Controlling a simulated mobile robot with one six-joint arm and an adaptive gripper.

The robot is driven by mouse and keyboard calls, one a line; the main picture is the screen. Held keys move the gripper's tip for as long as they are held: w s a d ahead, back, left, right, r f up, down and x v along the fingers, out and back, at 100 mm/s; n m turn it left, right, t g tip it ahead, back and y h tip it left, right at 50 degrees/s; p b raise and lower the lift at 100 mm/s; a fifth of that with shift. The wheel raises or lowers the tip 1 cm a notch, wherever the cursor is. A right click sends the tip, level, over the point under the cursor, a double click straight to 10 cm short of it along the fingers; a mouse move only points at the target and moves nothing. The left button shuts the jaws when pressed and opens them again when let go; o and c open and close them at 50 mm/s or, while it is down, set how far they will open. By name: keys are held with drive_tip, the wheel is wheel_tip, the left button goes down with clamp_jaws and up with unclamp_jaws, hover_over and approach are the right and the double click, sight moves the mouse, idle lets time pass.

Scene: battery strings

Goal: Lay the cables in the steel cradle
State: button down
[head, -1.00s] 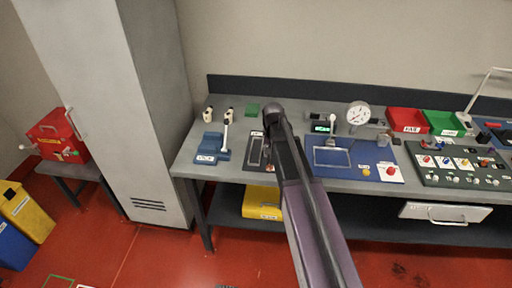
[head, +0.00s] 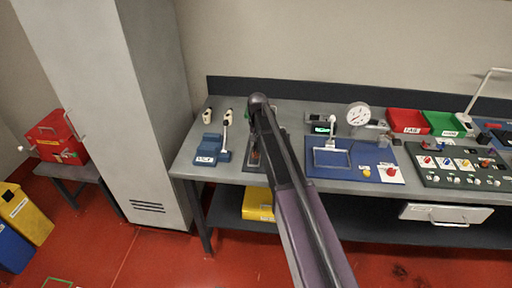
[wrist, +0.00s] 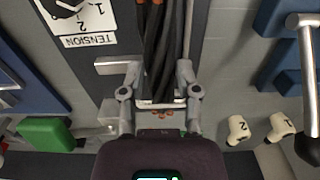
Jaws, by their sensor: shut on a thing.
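In the wrist view my gripper (wrist: 159,72) is shut on the cables (wrist: 158,40), a dark bundle with some orange-brown strands. The cables run lengthwise between the two grey fingers, above a dark panel. A steel bar (wrist: 112,66) lies beside the left finger, and a pale metal edge (wrist: 160,104) shows between the fingers. I cannot tell whether either belongs to the steel cradle, or whether the cables touch it. In the head view my arm hides the gripper and most of the cables.
A TENSION label with a knob (wrist: 82,22) is beside the cables. A blue lever device (head: 211,148) is at left on the bench; a blue board (head: 355,174) with a dial gauge (head: 358,115) is at right.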

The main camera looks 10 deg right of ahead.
sight(256, 146)
drive_tip(key=shift+w+a, duration=0.2)
drive_tip(key=shift+w, duration=0.35)
wheel_tip(256, 146, down, 4)
drive_tip(key=b, duration=0.3)
drive_tip(key=shift+r+b, duration=0.15)
drive_tip(key=shift+b, duration=0.2)
drive_tip(key=shift+c, duration=1.7)
unclamp_jaws()
drive_tip(key=shift+r, duration=0.1)
wheel_tip(256, 146, up, 12)
drive_tip(key=p, duration=1.2)
drive_tip(key=s+n, duration=0.3)
drive_tip(key=s, duration=2.6)
drive_tip(key=shift+n, duration=0.3)
